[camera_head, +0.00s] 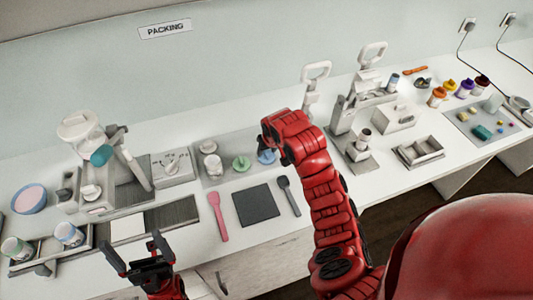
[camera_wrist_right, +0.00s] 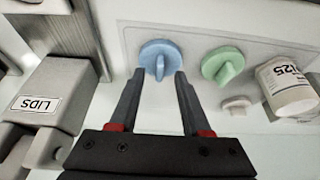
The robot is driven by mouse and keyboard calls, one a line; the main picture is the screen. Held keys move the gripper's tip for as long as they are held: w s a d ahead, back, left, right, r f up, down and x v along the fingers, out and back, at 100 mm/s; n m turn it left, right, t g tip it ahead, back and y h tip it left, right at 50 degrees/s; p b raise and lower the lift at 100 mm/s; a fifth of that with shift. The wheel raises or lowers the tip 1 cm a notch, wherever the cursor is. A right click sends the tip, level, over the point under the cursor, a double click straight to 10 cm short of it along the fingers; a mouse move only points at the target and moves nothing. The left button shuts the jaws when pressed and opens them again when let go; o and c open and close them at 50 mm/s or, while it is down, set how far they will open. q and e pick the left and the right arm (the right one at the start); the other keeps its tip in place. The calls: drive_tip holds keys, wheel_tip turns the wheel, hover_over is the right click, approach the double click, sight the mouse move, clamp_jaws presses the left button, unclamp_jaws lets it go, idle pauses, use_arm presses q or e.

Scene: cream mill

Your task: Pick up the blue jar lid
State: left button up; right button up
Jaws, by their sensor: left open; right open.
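The blue jar lid (camera_head: 267,157) lies on a grey mat (camera_head: 218,184) on the counter, partly hidden by my right arm in the head view. In the right wrist view the blue jar lid (camera_wrist_right: 160,57) is a round disc with a raised grip bar, just beyond my fingertips. My right gripper (camera_wrist_right: 158,74) is open, its two fingers pointing at the lid with the bar between their lines; I cannot tell whether they touch it. My left gripper (camera_head: 138,256) is open and empty near the counter's front edge at the left.
A grey block labelled LIDS (camera_wrist_right: 52,95) stands close on the left of my right gripper. A pink spatula (camera_head: 218,215) and a dark square pad (camera_head: 255,205) lie in front.

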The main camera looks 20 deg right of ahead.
drive_tip(key=shift+w+f, duration=0.15)
drive_tip(key=shift+f, duration=0.35)
clamp_jaws()
drive_tip(key=shift+r, duration=0.1)
